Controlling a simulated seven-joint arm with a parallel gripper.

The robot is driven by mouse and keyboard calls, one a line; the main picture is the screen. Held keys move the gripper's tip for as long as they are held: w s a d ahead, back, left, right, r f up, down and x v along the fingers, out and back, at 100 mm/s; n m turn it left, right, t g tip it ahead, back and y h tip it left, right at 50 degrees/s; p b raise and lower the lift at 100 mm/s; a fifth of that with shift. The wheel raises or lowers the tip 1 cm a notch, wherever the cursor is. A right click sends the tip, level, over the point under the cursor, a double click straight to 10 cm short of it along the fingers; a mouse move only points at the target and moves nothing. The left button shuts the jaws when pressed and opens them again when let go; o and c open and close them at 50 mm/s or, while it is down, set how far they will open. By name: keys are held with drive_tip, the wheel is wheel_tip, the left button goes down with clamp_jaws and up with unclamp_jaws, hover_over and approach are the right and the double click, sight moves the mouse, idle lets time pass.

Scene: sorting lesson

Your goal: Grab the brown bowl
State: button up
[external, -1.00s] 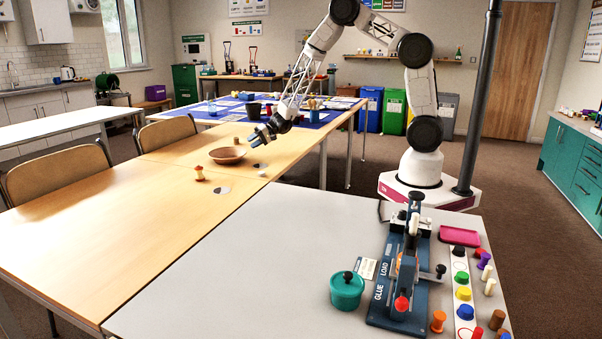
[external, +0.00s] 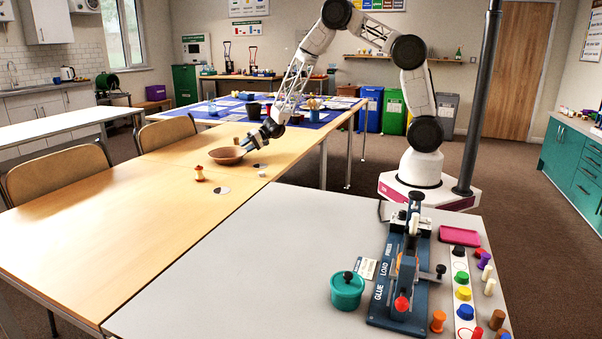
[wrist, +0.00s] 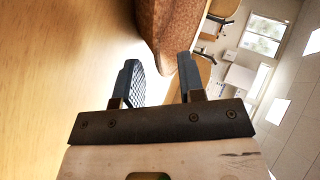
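The brown bowl (external: 225,157) sits upright on the wooden table, left of my gripper (external: 246,142). In the external view my gripper is at the bowl's right rim. In the wrist view the bowl (wrist: 170,28) fills the top middle, just ahead of and partly between the two fingertips. My gripper (wrist: 158,62) is open, with a clear gap between its fingers. I cannot tell whether a finger touches the bowl. Most of the bowl is outside the wrist view.
An apple-core-like piece (external: 199,173) stands on the wooden table (external: 110,235), in front of the bowl. A small white item (external: 262,173) lies to its right. A blue-covered table (external: 205,117) with several items is behind. The front of the wooden table is clear.

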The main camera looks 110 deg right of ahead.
drive_tip(key=shift+w+f, duration=0.2)
drive_tip(key=shift+w, duration=0.15)
idle(0.4)
clamp_jaws()
